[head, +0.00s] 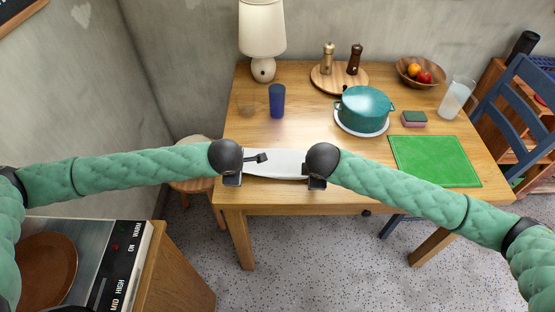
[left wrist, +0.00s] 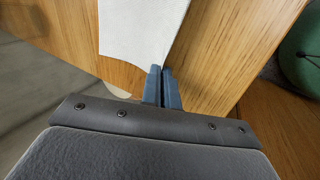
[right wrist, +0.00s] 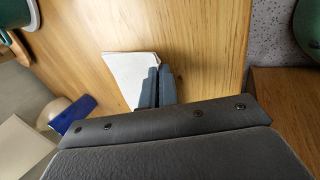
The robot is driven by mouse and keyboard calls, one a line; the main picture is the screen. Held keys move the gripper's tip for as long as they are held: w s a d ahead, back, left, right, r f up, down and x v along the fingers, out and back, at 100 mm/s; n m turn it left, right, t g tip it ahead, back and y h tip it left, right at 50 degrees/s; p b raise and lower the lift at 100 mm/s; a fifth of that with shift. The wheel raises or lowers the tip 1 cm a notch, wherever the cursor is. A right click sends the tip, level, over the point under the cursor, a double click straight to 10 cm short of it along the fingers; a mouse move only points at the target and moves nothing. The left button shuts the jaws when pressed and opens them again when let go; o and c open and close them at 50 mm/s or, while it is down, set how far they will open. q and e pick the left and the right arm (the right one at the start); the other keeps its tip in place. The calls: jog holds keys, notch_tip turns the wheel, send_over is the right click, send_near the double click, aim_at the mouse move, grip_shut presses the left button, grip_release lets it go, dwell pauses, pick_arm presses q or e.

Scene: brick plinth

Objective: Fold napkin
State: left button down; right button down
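The white napkin (head: 277,161) lies near the front edge of the wooden table, between my two hands and partly hidden by them. My left gripper (head: 234,178) is at its left end. In the left wrist view the fingers (left wrist: 162,84) are closed together at a corner of the napkin (left wrist: 140,28), and cloth runs into them. My right gripper (head: 314,181) is at the right end. In the right wrist view its fingers (right wrist: 157,86) are closed at the napkin's other end (right wrist: 128,74). The rest of the cloth there is hidden.
A blue cup (head: 277,101) and a lamp (head: 262,30) stand behind the napkin. A teal pot (head: 364,109) sits on the right, with a sponge (head: 414,119) and a green mat (head: 436,161) beyond my right arm. A stool (head: 192,184) stands left of the table.

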pick_arm(q)
jog(key=c, duration=1.3)
grip_release()
pick_arm(e)
jog(key=c, duration=1.3)
grip_release()
pick_arm(q)
jog(key=shift+s+r, duration=0.1)
jog(key=shift+r, duration=0.15)
pick_arm(e)
jog(key=shift+s+r, duration=0.1)
jog(key=shift+r, duration=0.2)
pick_arm(q)
jog(key=v, duration=0.3)
jog(key=s+v, duration=0.1)
jog(key=v, duration=0.6)
jog(key=shift+s+f, duration=0.2)
jog(key=shift+s, duration=0.05)
pick_arm(e)
jog(key=v, duration=0.3)
jog(key=s+v, duration=0.1)
jog(key=v, duration=0.6)
jog(key=shift+s+f, duration=0.25)
jog(key=shift+f, duration=0.05)
pick_arm(q)
jog(key=shift+f, duration=0.1)
